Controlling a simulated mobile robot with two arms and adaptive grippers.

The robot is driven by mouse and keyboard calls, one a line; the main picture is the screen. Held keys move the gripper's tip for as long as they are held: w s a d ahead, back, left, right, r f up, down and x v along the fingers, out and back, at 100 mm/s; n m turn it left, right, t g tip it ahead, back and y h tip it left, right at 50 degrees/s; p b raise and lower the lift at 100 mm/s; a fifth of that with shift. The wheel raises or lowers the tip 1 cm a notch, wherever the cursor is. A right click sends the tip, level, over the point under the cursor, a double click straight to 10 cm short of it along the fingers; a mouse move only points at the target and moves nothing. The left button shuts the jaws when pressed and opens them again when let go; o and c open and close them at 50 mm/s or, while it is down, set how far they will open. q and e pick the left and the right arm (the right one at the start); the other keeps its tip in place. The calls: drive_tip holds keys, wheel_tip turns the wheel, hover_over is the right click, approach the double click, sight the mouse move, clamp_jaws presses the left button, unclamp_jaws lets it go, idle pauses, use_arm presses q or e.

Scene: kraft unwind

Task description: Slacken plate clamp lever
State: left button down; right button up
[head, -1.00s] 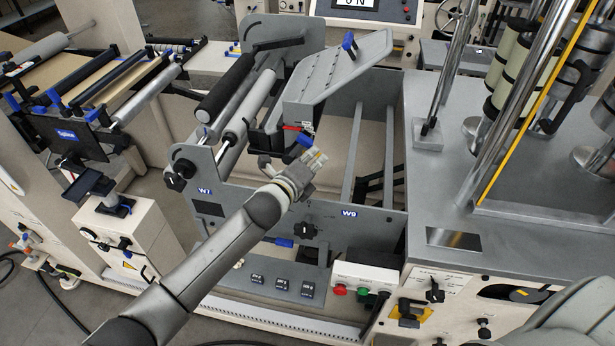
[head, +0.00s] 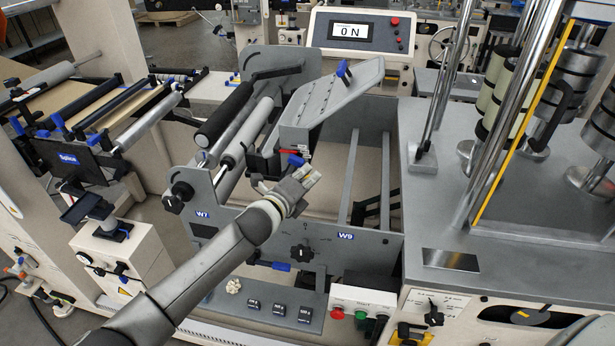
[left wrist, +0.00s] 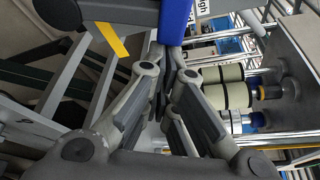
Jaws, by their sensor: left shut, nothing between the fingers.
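A grey slanted plate assembly (head: 330,105) sits over the open frame of the machine. A blue-handled lever (head: 296,160) is at its near lower end, and another blue lever (head: 342,69) stands on its upper part. I cannot tell by label which is the plate clamp lever. My left gripper (head: 312,178) is shut and empty just below and right of the near lever. In the left wrist view a blue handle (left wrist: 187,22) hangs right before the shut fingers (left wrist: 166,75); whether they touch it I cannot tell. My right gripper is not in view.
A black-gripped roller (head: 224,112) lies left of the plate. The grey W7/W9 side panel (head: 345,262) is below my left wrist. A control box with red and green buttons (head: 358,302) is low at the front. Chrome posts (head: 490,135) stand at the right.

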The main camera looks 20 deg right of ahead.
use_arm(q)
drive_tip(key=v, duration=1.2)
